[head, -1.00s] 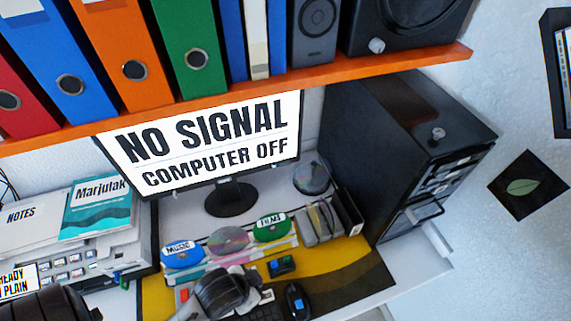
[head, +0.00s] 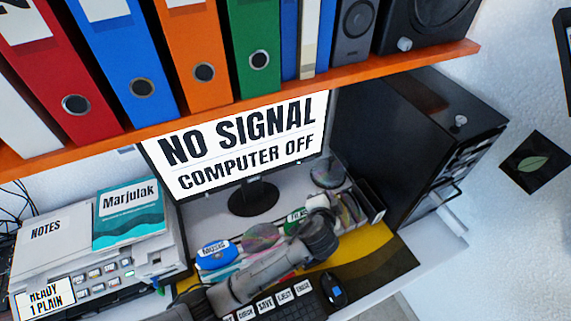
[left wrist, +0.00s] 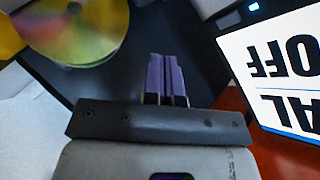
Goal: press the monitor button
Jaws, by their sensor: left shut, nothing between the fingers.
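The monitor (head: 245,145) stands under the orange shelf and reads "NO SIGNAL COMPUTER OFF". Its lit screen also shows upside down at the right of the left wrist view (left wrist: 280,65). A small blue light (left wrist: 253,7), probably the monitor button, glows on the dark bezel at the top of that view. My left gripper (left wrist: 165,75) is shut and empty, its purple fingers together, apart from the light. In the head view my left arm reaches over the desk in front of the monitor, and its fingertips are hard to make out. My right gripper is not in view.
A black computer tower (head: 410,150) stands right of the monitor. A disc spindle (head: 327,175) sits between them, and a shiny disc (left wrist: 75,25) shows in the wrist view. Binders fill the orange shelf (head: 240,106) above. A printer (head: 150,255) stands at left.

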